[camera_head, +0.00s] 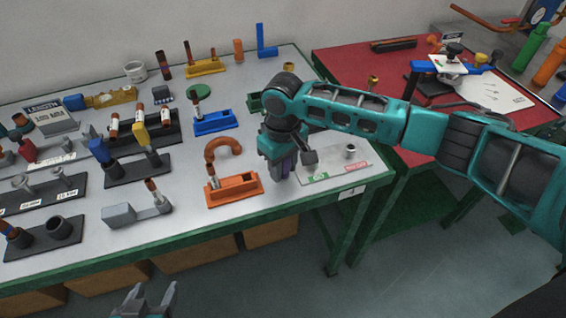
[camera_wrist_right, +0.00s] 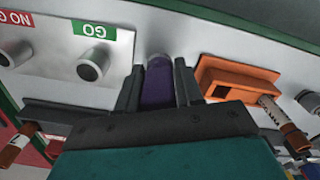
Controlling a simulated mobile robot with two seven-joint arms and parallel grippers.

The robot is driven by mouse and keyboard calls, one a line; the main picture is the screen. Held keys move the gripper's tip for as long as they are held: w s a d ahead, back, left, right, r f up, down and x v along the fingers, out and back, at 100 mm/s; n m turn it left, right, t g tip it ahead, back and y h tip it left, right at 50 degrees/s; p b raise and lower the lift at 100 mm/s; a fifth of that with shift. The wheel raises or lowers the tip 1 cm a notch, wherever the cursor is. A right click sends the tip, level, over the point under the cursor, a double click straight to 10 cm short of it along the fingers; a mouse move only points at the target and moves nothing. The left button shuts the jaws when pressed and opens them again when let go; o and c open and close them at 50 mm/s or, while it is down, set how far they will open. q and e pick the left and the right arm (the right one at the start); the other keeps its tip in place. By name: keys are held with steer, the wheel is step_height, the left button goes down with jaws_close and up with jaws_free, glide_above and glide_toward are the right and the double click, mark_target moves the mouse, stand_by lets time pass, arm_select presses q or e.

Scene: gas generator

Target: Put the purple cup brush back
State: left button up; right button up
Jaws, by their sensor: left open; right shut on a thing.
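The purple cup brush (camera_wrist_right: 158,85) shows in the right wrist view, between the two fingers of my right gripper (camera_wrist_right: 158,82). My right gripper is shut on it and points down at the table. The brush's lower part is hard to make out. My left gripper (camera_head: 145,292) is open and empty at the bottom of the head view, in front of the table edge.
An orange block (camera_head: 234,190) with a curved orange piece stands left of my right gripper. The GO / NO GO plate (camera_head: 335,172) with small metal cylinders lies to the right. A blue holder (camera_head: 215,124) stands behind. Several tools crowd the left side of the table.

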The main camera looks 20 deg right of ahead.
steer(key=shift+f, duration=0.7)
steer(key=shift+f, duration=0.1)
steer(key=o, duration=1)
steer(key=shift+c, duration=0.2)
